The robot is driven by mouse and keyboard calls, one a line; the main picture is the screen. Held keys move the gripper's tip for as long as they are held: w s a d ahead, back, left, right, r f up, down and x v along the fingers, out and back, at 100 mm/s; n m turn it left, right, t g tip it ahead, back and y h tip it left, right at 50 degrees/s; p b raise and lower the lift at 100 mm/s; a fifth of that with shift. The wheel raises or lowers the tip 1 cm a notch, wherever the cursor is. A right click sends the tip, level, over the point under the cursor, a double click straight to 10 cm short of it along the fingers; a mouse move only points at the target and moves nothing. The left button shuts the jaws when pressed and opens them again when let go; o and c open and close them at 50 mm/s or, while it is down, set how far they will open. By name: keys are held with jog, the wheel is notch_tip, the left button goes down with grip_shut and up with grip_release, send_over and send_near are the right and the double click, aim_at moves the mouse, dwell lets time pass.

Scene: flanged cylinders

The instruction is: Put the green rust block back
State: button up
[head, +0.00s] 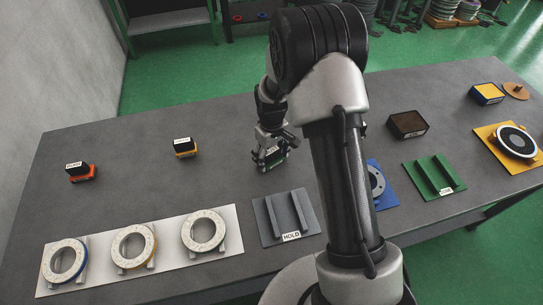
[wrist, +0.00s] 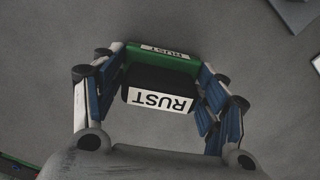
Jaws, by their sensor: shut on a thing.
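The green rust block (wrist: 160,66) has a green base, a black top and white labels reading RUST, upside down in the wrist view. My gripper (wrist: 161,78) is shut on it, with blue finger pads at its two sides. In the head view the block (head: 274,155) is at or just above the grey table, behind the grey MOLD fixture; I cannot tell whether it touches the table.
In front are a white plate with three rings (head: 134,246) and the grey MOLD fixture (head: 287,217). A green fixture (head: 434,176) is right.

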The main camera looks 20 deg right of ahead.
jog(key=shift+r, duration=0.1)
jog(key=o, duration=1)
